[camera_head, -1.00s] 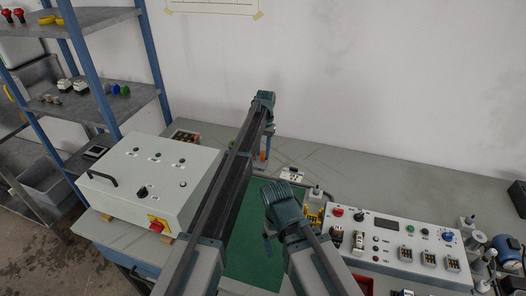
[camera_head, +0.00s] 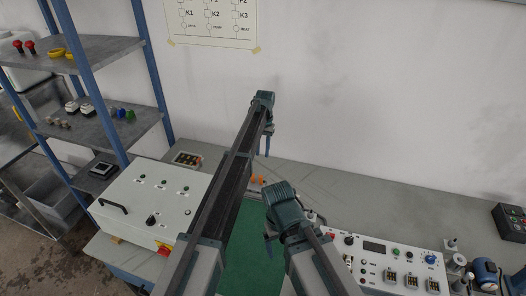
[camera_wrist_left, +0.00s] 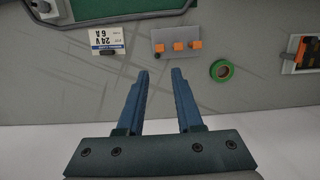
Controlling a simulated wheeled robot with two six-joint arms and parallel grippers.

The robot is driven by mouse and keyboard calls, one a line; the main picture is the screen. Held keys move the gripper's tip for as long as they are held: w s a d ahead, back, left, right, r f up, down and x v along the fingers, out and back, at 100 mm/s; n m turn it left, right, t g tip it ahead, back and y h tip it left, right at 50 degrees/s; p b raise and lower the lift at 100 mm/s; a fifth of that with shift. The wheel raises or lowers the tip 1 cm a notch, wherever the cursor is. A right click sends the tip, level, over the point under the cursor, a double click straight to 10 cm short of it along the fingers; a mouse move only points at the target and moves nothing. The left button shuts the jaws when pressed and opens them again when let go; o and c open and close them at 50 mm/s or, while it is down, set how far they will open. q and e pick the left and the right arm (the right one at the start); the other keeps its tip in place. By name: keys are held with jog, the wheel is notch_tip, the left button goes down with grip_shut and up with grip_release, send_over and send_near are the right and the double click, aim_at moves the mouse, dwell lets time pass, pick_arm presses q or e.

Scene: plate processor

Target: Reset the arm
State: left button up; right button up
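My left arm reaches from the lower left over the bench, and its gripper (camera_head: 267,148) points down near the wall. In the left wrist view its two blue fingers (camera_wrist_left: 160,75) stand apart with nothing between them. Beyond the fingertips lie a plate with orange terminals (camera_wrist_left: 177,46), a green ring (camera_wrist_left: 221,70) and a white 24 V label (camera_wrist_left: 108,41). My right arm comes in from the bottom, and its gripper (camera_head: 268,246) hangs over the green mat (camera_head: 254,262). Its fingers are mostly hidden behind the wrist, so their opening is unclear.
A white control box (camera_head: 155,207) stands at left, beside a blue-framed shelf (camera_head: 88,95). A control panel (camera_head: 385,262) with switches lies at right. A dark box (camera_head: 512,220) sits at the far right. The bench's back right (camera_head: 400,195) is clear.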

pick_arm(q)
jog(key=shift+r, duration=0.45)
jog(key=s+a+f+b, duration=0.1)
jog(key=s+a, duration=0.2)
jog(key=s, duration=1.8)
jog(key=s+a+f+t+b, duration=0.1)
jog(key=s+a+f, duration=0.1)
jog(key=s, duration=2)
jog(key=shift+a+t+y+b, duration=0.3)
jog(key=shift+a+b, duration=0.05)
jog(key=shift+a, duration=0.1)
